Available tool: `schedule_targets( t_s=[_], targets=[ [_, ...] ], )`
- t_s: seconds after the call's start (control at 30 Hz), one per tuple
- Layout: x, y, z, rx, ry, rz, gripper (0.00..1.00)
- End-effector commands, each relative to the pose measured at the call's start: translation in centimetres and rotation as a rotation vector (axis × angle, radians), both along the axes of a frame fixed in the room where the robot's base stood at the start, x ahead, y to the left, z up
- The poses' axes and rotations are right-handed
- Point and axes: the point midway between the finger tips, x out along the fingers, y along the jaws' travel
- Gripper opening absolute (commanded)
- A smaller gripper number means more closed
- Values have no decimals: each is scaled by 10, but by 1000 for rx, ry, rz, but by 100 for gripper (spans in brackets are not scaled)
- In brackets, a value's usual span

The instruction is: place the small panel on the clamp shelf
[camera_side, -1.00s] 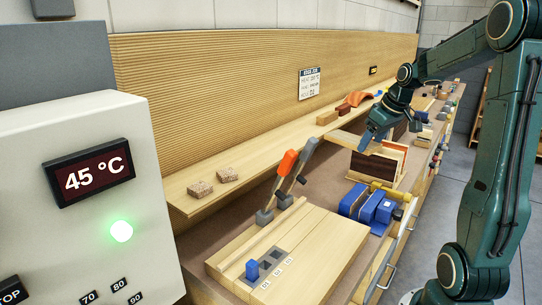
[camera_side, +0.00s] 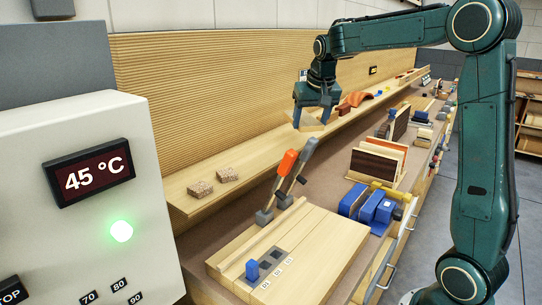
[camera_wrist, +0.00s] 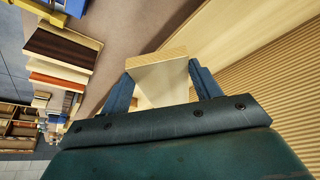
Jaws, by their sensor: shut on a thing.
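The small panel (camera_side: 309,125) is a pale wooden board. My gripper (camera_side: 312,112) is shut on it, pointing down over the front part of the long wooden shelf (camera_side: 262,152) along the back wall. In the wrist view the panel (camera_wrist: 158,78) sits between the two blue fingers of my gripper (camera_wrist: 160,72), its pale end edge facing away from the wrist. The shelf (camera_wrist: 205,38) shows beyond and to the right of it. From the side I cannot tell whether the panel touches the shelf or hangs above it.
Two cork blocks (camera_side: 228,174) lie on the shelf's near part. Orange and grey clamp levers (camera_side: 288,162) rise in front of the shelf. A rack of upright panels (camera_side: 378,163) and blue blocks (camera_side: 368,205) stand on the bench.

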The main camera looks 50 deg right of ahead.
Motion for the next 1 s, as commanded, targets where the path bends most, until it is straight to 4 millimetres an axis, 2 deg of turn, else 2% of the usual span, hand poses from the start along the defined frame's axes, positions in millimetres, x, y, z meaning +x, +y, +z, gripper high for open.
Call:
schedule_targets(
  t_s=[0.03, 0.2, 0.4, 0.73, 1.0],
  targets=[
    [7, 10, 3, -1, -2, -11, 40],
    [22, 36, 11, -1, -2, -65, 40],
    [31, 55, 17, -1, -2, -108, 40],
    [33, 60, 17, 0, 0, -125, 40],
    [32, 60, -8, -1, 3, -122, 40]
  ],
)
